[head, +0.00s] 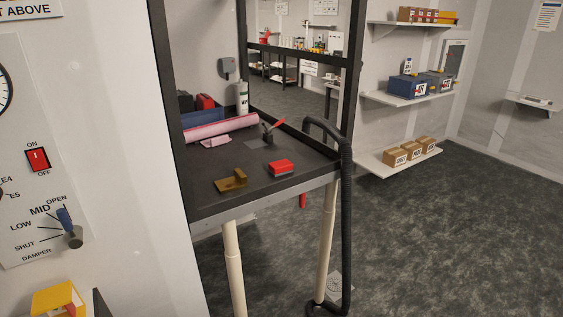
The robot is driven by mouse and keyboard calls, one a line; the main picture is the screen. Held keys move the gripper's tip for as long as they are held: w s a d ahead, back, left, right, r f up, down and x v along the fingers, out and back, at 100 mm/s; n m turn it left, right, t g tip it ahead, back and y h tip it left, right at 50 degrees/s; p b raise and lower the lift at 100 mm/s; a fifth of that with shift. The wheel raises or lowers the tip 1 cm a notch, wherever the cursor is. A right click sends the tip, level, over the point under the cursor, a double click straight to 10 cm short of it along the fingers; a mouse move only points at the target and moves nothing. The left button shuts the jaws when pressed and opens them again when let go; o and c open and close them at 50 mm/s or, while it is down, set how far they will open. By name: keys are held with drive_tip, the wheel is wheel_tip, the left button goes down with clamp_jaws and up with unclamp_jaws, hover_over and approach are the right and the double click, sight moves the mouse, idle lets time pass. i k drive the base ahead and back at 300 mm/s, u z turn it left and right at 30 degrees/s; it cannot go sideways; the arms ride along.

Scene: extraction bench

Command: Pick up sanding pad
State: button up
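A small red block (281,166) with a darker base lies on the dark bench top (262,187), near its front right. A flat brown piece with a raised block on it (232,181) lies to its left, near the front edge. Either could be the sanding pad; I cannot tell which from this view. The two lie apart, with bare bench top between them. My gripper is not in view.
A pink roll (220,128), a white bottle (242,97) and a red-handled tool (271,130) are farther back on the bench. Dark frame posts (168,70) and a black hose (346,215) flank it. The floor at right is clear.

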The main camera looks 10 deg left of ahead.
sight(283, 167)
drive_tip(key=u, duration=0.05)
drive_tip(key=i, duration=0.15)
drive_tip(key=z, duration=1.35)
drive_tip(key=k, duration=0.15)
drive_tip(key=u, duration=3.2)
drive_tip(key=i, duration=0.6)
drive_tip(key=u, duration=0.1)
drive_tip(key=k, duration=0.2)
